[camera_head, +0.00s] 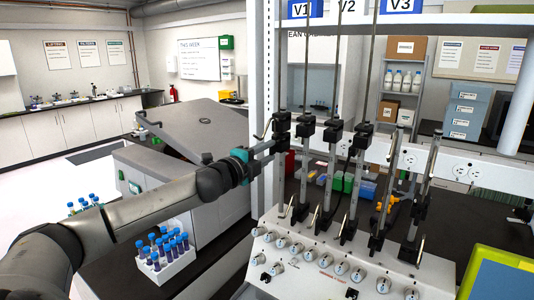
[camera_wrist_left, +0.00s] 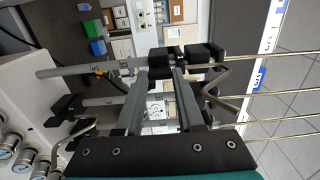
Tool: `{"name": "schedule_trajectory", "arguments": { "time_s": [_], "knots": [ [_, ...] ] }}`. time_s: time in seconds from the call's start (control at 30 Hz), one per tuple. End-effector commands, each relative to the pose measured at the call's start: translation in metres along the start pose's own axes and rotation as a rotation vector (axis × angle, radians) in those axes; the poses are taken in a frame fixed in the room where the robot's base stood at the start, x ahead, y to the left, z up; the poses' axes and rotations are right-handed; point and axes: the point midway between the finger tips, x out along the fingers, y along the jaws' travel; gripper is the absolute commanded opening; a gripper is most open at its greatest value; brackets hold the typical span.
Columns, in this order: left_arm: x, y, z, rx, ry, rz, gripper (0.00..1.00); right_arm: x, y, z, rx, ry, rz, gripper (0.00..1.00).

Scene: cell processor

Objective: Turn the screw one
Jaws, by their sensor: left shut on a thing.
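The cell processor (camera_head: 345,262) has a light panel with knobs and several upright rods carrying black clamps. My left gripper (camera_head: 278,144) reaches in from the left to the upper black clamp (camera_head: 281,124) on the leftmost rod, under the V1 label. In the left wrist view, the left gripper's two grey fingers (camera_wrist_left: 162,72) end at this black clamp (camera_wrist_left: 180,56), closed on a small part there that I take to be screw one. The fingertips and clamp largely hide that part. A bent metal lever (camera_wrist_left: 228,88) stands beside the fingers. My right gripper is not in view.
More rods and clamps (camera_head: 332,132) stand close to the right of the gripper. A white post (camera_head: 256,60) rises just behind it. A white rack of blue-capped tubes (camera_head: 165,262) stands below my left arm. A yellow-green tray (camera_head: 500,275) is at lower right.

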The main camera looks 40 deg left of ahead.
Motion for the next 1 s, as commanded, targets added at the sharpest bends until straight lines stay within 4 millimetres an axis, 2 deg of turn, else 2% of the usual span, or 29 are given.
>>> {"name": "schedule_trajectory", "arguments": {
  "time_s": [0.13,0.17,0.4,0.87,1.0],
  "knots": [
    [0.0,-0.001,0.0002,0.002,0.0,-0.002,0.0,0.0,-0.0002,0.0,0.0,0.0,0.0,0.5],
    [0.0,-0.001,0.0002,0.002,0.0,-0.002,0.39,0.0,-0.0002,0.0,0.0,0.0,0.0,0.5],
    [0.0,-0.0007,0.0002,0.0,0.0,-0.001,0.66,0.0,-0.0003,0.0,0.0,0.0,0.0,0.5],
    [0.0001,-0.0021,0.0004,-0.005,-0.001,-0.004,0.68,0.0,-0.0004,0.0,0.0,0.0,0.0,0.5],
    [0.0001,-0.0019,0.0004,-0.078,-0.001,-0.004,0.68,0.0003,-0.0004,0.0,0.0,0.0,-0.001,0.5]
  ]
}}
